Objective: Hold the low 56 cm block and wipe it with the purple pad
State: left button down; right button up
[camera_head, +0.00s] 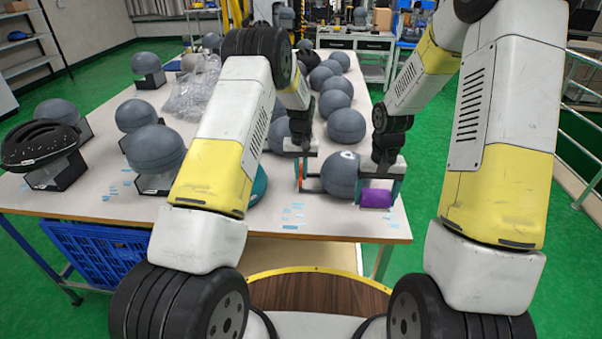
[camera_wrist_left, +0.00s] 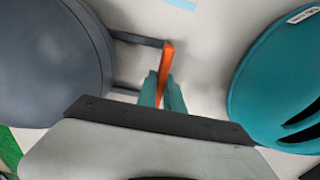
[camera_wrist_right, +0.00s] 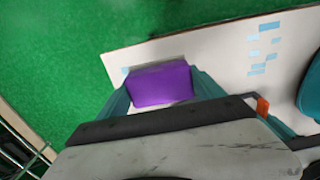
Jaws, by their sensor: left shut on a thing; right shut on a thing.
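The grey head-shaped block (camera_head: 338,178) stands near the front right of the table, with a white mark on its upper front. It also fills the left side of the left wrist view (camera_wrist_left: 50,65). My left gripper (camera_head: 303,180), left of the block, is shut on an orange grip (camera_wrist_left: 166,70) joined to dark bars that run to the block. My right gripper (camera_head: 378,190) is shut on the purple pad (camera_wrist_right: 160,84), just right of the block near the table's right edge. I cannot tell whether the pad touches the block. The block's lower part is partly hidden.
A teal helmet (camera_wrist_left: 275,80) lies left of my left gripper in the head view. Several other grey blocks (camera_head: 346,125) stand behind and left, one under a black helmet (camera_head: 40,145). Blue tape marks (camera_wrist_right: 262,68) lie along the table's front. A blue crate (camera_head: 100,255) is below.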

send_near(349, 158)
jog(key=s+d+f, duration=0.1)
jog(key=d+f, duration=0.1)
jog(key=s+d+f, duration=0.1)
jog(key=d+f, duration=0.1)
jog(key=s+d+f, duration=0.2)
jog(key=w+a+r, duration=0.6)
jog(key=w, duration=0.3)
jog(key=shift+s+a+f, duration=0.1)
jog(key=shift+f, duration=2.1)
jog(key=shift+f, duration=1)
jog(key=shift+s, duration=0.1)
jog(key=shift+s+r, duration=0.15)
jog(key=shift+s, duration=0.8)
jog(key=shift+s+f, duration=0.25)
jog(key=shift+s, duration=1)
